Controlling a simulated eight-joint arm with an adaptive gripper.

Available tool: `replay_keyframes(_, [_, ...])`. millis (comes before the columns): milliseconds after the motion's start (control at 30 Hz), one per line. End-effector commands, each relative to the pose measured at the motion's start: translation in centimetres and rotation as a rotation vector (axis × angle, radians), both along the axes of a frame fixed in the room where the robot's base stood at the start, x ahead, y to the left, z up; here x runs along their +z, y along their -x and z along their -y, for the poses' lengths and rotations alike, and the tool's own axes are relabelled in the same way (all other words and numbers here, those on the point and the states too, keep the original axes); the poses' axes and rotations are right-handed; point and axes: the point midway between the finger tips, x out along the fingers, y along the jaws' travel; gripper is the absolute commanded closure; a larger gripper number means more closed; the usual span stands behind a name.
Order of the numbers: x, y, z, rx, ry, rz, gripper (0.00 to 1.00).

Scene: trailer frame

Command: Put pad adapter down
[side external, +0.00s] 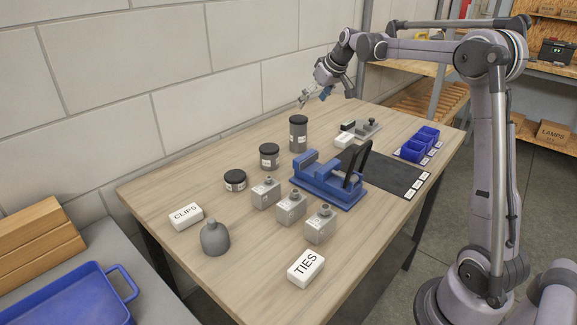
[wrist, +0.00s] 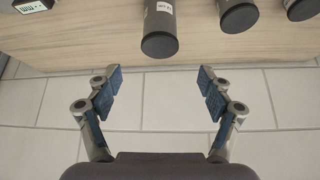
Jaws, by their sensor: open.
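I cannot tell for certain which object is the pad adapter. Candidates are three grey metal blocks with knobs on top, the left one (side external: 266,193), the middle one (side external: 291,208) and the right one (side external: 320,224), all upright on the wooden table. My gripper (side external: 313,97) is raised near the wall, above the back edge of the table. In the wrist view my gripper (wrist: 160,82) has its blue-padded fingers wide apart with nothing between them.
A blue vise (side external: 325,185) stands mid-table beside a dark mat (side external: 395,175). Black-lidded canisters, the tallest here (side external: 298,134), stand toward the wall. Blue bins (side external: 412,150) are at right. White CLIPS (side external: 186,216) and TIES (side external: 306,266) boxes lie in front.

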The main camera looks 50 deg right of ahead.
Motion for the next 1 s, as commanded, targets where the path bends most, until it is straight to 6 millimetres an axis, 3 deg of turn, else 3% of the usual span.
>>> replay_keyframes(167, [0.9,1.1,-2.2,0.008,0.0,0.0,0.2])
replay_keyframes(333, [1.8,4.2,-8.2,0.03,0.003,0.002,0.2])
replay_keyframes(533, [1.6,9.7,-15.4,0.055,0.006,0.007,0.2])
replay_keyframes(800, [-1.5,18.2,-22.7,0.094,0.007,0.023,0.2])
replay_keyframes(1000, [-5.0,23.5,-25.8,0.118,0.006,0.039,0.2])
